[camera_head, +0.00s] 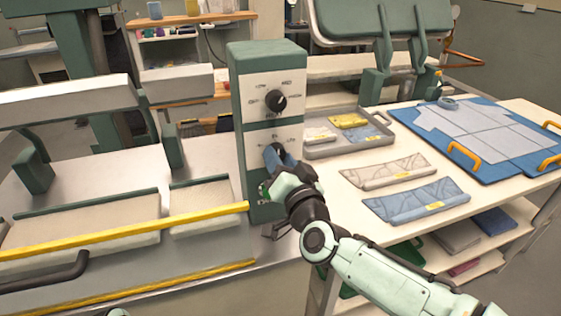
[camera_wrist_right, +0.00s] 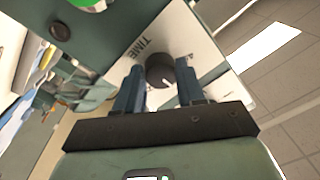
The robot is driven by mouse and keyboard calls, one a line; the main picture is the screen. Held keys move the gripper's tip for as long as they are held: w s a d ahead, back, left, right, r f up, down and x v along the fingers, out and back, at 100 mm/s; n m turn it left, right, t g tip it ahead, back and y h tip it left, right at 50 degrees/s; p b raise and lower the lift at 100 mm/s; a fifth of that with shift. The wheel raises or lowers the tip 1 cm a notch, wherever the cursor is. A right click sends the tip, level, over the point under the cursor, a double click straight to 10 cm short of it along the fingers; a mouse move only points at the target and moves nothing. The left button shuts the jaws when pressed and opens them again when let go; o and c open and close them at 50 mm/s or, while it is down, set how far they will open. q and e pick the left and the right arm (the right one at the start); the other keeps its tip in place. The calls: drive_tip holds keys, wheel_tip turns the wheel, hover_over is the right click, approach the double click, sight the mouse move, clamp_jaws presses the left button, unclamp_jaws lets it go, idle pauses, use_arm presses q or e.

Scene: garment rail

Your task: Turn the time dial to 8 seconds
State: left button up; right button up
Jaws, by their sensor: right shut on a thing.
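The time dial (camera_wrist_right: 160,70) is a round black knob with a white pointer mark, on a pale plate lettered TIME. In the right wrist view it sits between the two blue fingers of my right gripper (camera_wrist_right: 160,78), which is shut on it. The pointer mark faces down toward the gripper's palm. In the head view my right gripper (camera_head: 276,156) reaches the lower plate of the green control box (camera_head: 240,80) and hides the dial. The numbers around the dial are too small or covered to read.
A second black dial (camera_head: 276,101) sits above on the same box. A yellow bar (camera_head: 125,230) runs along the press at left. At right the table holds a grey tray (camera_head: 385,140), folded cloths (camera_head: 415,201) and a blue board (camera_head: 530,150) with yellow handles.

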idle(0.3)
drive_tip(key=o, duration=1)
drive_tip(key=shift+o, duration=0.2)
drive_tip(key=shift+s, duration=0.1)
drive_tip(key=v, duration=1.3)
drive_tip(key=shift+s+f, duration=0.1)
